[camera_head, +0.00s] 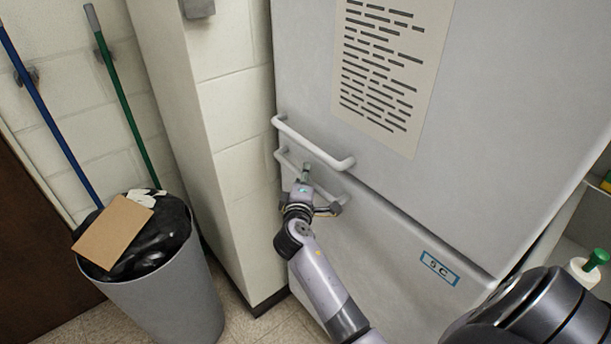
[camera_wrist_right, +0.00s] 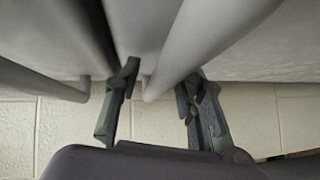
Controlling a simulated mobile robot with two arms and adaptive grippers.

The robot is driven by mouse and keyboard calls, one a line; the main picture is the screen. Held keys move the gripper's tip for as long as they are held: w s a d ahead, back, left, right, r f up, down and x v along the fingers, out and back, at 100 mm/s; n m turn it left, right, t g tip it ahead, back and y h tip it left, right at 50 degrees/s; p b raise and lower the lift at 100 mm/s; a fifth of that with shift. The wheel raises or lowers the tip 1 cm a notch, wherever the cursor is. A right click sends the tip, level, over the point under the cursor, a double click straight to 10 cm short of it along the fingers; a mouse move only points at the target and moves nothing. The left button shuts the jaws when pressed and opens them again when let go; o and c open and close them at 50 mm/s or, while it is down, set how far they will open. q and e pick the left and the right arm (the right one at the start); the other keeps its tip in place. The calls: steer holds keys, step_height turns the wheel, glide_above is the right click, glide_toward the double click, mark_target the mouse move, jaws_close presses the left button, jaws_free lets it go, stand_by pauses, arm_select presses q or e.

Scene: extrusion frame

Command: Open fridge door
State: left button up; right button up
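The fridge (camera_head: 400,215) is a tall light-grey unit with an upper and a lower door, both shut. The upper door has a white bar handle (camera_head: 312,148) near its bottom left edge. A similar lower handle (camera_head: 289,162) sits just beneath, at the top of the lower door. My right gripper (camera_head: 319,192) is at the lower handle, partly covering it. In the right wrist view its two fingers (camera_wrist_right: 160,88) are spread apart, with a pale bar (camera_wrist_right: 150,65) showing between and behind them; I cannot tell whether they touch it. My left gripper is not in view.
A grey trash bin (camera_head: 165,295) with a black bag and cardboard (camera_head: 112,232) stands left of the fridge. A white wall column (camera_head: 235,150) stands beside the handles. A shelf with a green-capped white bottle (camera_head: 584,271) is at the right. Floor shows between bin and fridge.

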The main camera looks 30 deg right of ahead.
jaws_close()
stand_by(0.3)
stand_by(0.5)
